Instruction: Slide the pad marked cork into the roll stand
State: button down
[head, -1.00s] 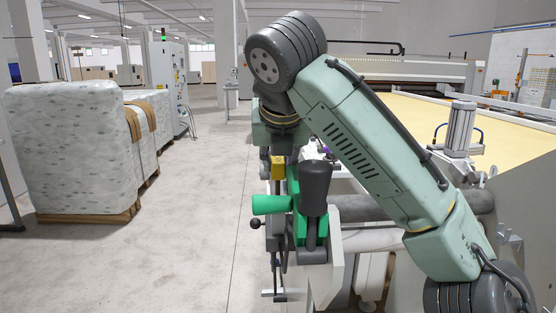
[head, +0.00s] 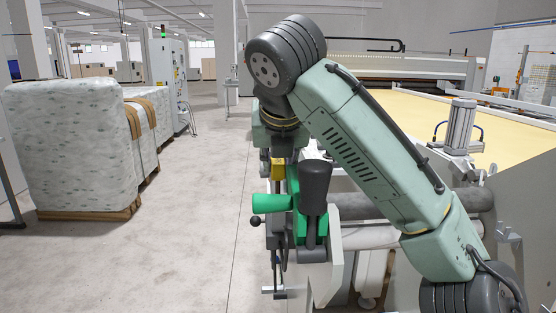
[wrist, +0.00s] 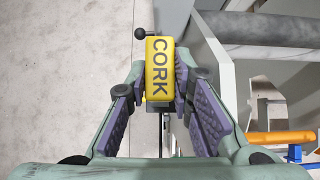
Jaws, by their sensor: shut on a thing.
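The yellow pad marked CORK (wrist: 159,68) is between the fingers of my gripper (wrist: 160,92) in the wrist view, its lettering running lengthwise. My gripper is shut on it, with purple finger pads at both sides. In the head view a yellow part (head: 278,169) shows below my wrist; most of the gripper is hidden there. The roll stand (head: 336,262) has a pale frame and rolls running to the right. A black ball knob (head: 256,221) sticks out at its left; it also shows beside the pad's far end in the wrist view (wrist: 140,33). I cannot tell whether the pad touches the stand.
A green handle (head: 272,204) and a dark upright grip (head: 315,188) stand close in front of the yellow part. A grey roll (head: 466,201) lies to the right. Wrapped bales (head: 72,145) stand at the left. The concrete floor (head: 200,220) between is clear.

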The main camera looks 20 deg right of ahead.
jog(key=shift+f+b, duration=0.45)
jog(key=shift+f, duration=0.5)
jog(key=shift+r, duration=0.15)
jog(key=shift+r+p, duration=0.75)
jog(key=shift+p, duration=0.3)
jog(key=shift+f+b, duration=0.35)
jog(key=shift+f, duration=0.6)
dwell(0.8)
jog(key=c, duration=1.3)
grip_release()
jog(key=shift+r, duration=0.1)
jog(key=shift+c, duration=0.2)
